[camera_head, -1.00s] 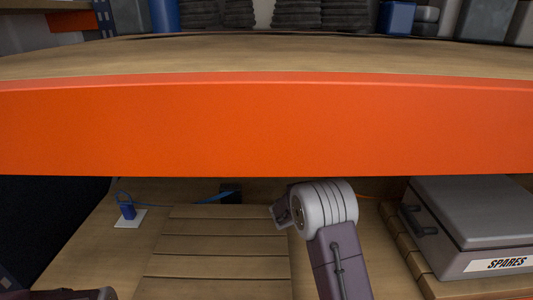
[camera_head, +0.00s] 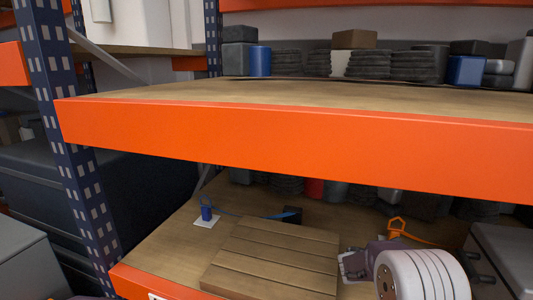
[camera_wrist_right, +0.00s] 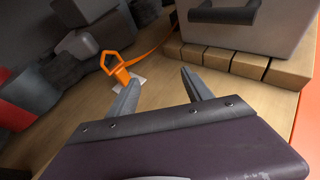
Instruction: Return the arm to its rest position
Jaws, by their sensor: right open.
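My right gripper (camera_head: 350,262) shows low in the head view, just right of the slatted wooden board on the lower shelf. Part of my right arm with a white ribbed joint is in front of it. In the right wrist view my right gripper (camera_wrist_right: 160,90) has its two fingers spread apart with nothing between them. The orange loop (camera_wrist_right: 113,68) on a strap stands ahead of the fingers, apart from them. My left gripper is not in view.
An orange shelf beam (camera_head: 300,140) runs above my right arm. The slatted board (camera_head: 275,255), a blue connector (camera_head: 207,213) and a grey case (camera_head: 505,255) are on the lower shelf. A dark blue upright (camera_head: 75,150) stands at left. Several black stacks fill the back.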

